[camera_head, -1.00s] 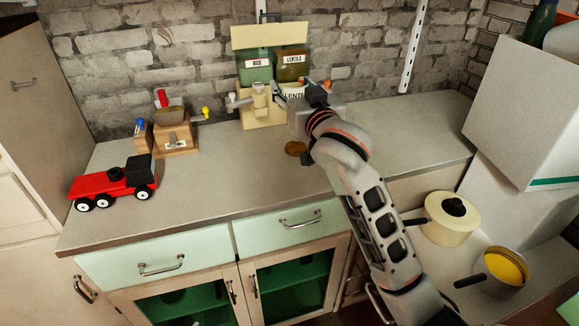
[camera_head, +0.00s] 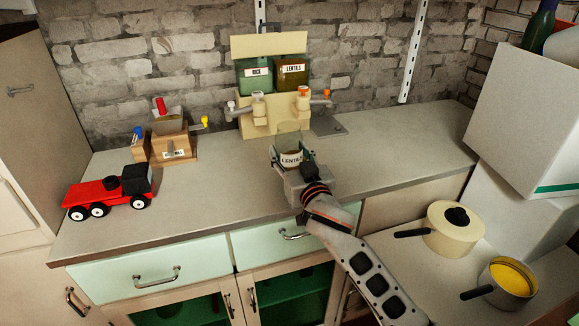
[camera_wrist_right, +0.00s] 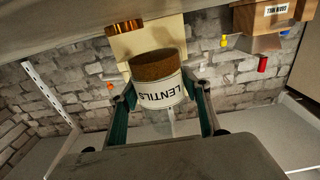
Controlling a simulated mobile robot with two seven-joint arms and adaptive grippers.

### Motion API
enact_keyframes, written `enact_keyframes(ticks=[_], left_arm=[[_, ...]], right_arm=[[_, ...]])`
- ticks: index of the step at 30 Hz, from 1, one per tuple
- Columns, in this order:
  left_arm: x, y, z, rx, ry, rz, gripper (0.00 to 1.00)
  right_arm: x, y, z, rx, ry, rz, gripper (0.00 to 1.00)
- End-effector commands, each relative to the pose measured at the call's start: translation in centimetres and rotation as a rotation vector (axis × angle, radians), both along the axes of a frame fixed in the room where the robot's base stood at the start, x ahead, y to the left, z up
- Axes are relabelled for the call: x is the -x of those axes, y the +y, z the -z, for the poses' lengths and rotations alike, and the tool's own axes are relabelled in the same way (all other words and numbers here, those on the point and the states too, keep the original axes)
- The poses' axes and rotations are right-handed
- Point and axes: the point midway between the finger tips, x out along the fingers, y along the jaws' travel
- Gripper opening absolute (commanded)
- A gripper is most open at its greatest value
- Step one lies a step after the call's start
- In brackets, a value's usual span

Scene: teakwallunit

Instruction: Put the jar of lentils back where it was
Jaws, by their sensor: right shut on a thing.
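The jar of lentils (camera_head: 291,159) has a white label reading LENTILS. It is held above the counter, in front of the dispenser. My right gripper (camera_head: 292,152) is shut on it, one finger on each side. In the right wrist view, the upside-down jar (camera_wrist_right: 163,93) sits between the fingers, its brown round end toward the top. The cream dispenser (camera_head: 273,124) has a green RICE hopper (camera_head: 256,76) and a brown LENTILS hopper (camera_head: 291,72). My left gripper is not in view.
A metal plate (camera_head: 328,127) lies on the counter right of the dispenser. A wooden mill (camera_head: 178,148) and red toy truck (camera_head: 107,192) stand left. A lidded pot (camera_head: 452,234) and yellow-filled pan (camera_head: 509,281) are at lower right. The counter's right part is clear.

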Motion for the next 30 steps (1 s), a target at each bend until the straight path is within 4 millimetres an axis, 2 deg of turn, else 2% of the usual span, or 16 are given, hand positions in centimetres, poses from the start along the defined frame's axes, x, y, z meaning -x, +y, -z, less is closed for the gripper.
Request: enact_keyframes(ticks=[3,7,20,21,23,30], left_arm=[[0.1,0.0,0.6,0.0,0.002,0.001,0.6],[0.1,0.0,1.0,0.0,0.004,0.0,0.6],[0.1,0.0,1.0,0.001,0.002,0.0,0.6],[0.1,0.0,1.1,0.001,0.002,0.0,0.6],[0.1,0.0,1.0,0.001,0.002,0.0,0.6],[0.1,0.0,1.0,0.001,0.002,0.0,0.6]], right_arm=[[0.0,0.0,2.2,0.002,0.005,0.0,0.09],[0.0,0.0,3.6,0.002,0.003,0.0,0.09],[0.0,0.0,4.1,-0.001,0.001,-0.001,0.09],[0.0,0.0,4.3,0.001,0.003,0.0,0.5],[0.0,0.0,4.2,0.001,0.003,0.0,0.64],[0.0,0.0,4.2,0.001,0.002,0.0,0.64]])
